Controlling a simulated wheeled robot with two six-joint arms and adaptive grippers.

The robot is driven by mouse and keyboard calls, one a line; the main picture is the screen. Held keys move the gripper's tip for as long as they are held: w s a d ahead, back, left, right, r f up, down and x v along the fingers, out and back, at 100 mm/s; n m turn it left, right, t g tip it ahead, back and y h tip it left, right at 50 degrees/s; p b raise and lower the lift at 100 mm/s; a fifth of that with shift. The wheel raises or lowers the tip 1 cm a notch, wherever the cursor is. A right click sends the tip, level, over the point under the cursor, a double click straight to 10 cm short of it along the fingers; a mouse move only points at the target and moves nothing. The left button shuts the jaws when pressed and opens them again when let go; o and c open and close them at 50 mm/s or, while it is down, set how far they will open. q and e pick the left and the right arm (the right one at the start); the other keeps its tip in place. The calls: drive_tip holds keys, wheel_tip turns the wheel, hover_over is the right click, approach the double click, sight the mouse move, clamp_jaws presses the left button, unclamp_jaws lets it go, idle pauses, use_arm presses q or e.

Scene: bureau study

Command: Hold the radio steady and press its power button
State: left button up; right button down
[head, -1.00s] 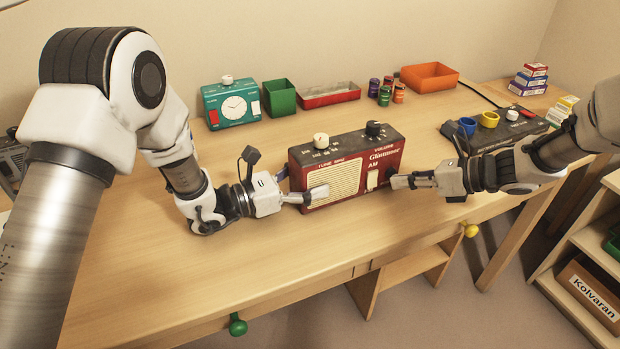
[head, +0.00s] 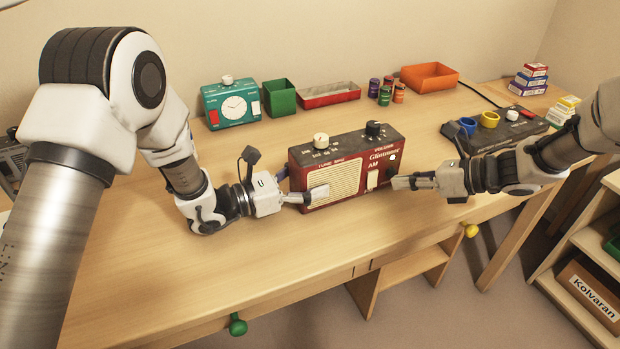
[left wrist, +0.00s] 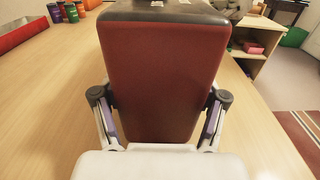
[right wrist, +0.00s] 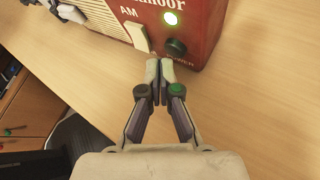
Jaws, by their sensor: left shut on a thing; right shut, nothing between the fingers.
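The red radio (head: 335,200) stands upright on the desk, with a cream speaker grille, two top knobs and a cream AM switch (head: 373,179). My left gripper (head: 305,192) is shut on the radio's left end, one finger on the front; the left wrist view shows the end panel (left wrist: 160,80) between its fingers. In the right wrist view, a round lamp (right wrist: 170,18) glows greenish white above the dark power button (right wrist: 176,48). My right gripper (right wrist: 158,66) is shut and empty, its tips just in front of the radio near the button, seemingly apart from it.
A dark panel (head: 500,132) with cups lies at right, behind my right arm. The desk front is clear.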

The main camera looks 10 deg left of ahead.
drive_tip(key=shift+s+d, duration=0.5)
drive_tip(key=shift+s, duration=0.35)
drive_tip(key=shift+s+d, duration=0.55)
drive_tip(key=shift+s, duration=0.35)
drive_tip(key=shift+s+d, duration=0.5)
drive_tip(key=shift+s, duration=0.35)
use_arm(q)
drive_tip(key=o, duration=1.9)
drive_tip(key=shift+c, duration=0.2)
drive_tip(key=v, duration=1.1)
drive_tip(key=shift+s+a, duration=0.1)
drive_tip(key=shift+a, duration=0.15)
drive_tip(key=shift+s+a, duration=0.2)
drive_tip(key=shift+d+f, duration=0.1)
use_arm(e)
drive_tip(key=shift+d, duration=0.1)
